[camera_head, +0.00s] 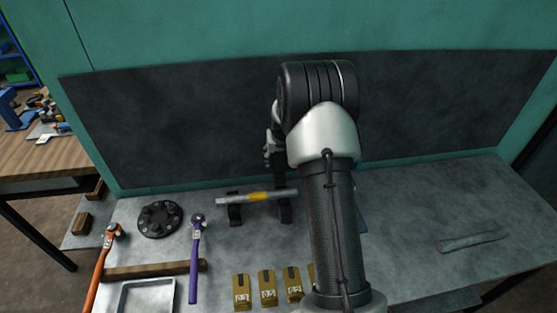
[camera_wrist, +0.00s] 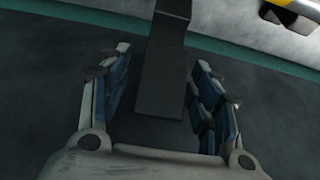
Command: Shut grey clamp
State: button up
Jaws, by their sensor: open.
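My gripper (camera_wrist: 161,58) is open in the wrist view, its blue-padded fingers apart on either side of a dark grey bar (camera_wrist: 162,88). The bar looks like the raised arm of the grey clamp; gaps show between it and both pads. In the head view, dark grey supports (camera_head: 285,208) hold a light shaft with a yellow band (camera_head: 258,196). The clamp appears to stand at the right support, its upper part mostly hidden by my arm. A pale piece beside the arm, likely part of my gripper, shows above it (camera_head: 271,148).
A dark panel (camera_head: 180,130) rises behind the bench. On the left are a black flange (camera_head: 159,219), an orange-handled tool (camera_head: 100,270), a purple-handled ratchet (camera_head: 195,260) and a tray (camera_head: 147,297). Yellow blocks (camera_head: 267,287) line the front. A grey bar (camera_head: 472,241) lies right.

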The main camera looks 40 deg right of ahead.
jog(key=shift+w+f, duration=0.15)
jog(key=shift+f, duration=0.2)
grip_shut()
jog(key=shift+c, duration=2)
grip_release()
jog(key=shift+s+a+f+b, duration=0.2)
jog(key=shift+s+a+b, duration=0.25)
jog(key=shift+s, duration=0.7)
jog(key=shift+s+a+f+b, duration=0.25)
jog(key=shift+s+a, duration=0.35)
jog(key=shift+s, duration=0.55)
jog(key=shift+s+a+f+b, duration=0.15)
jog(key=shift+s+a+b, duration=0.3)
jog(key=shift+s, duration=0.7)
jog(key=shift+a, duration=0.1)
jog(key=shift+o, duration=0.4)
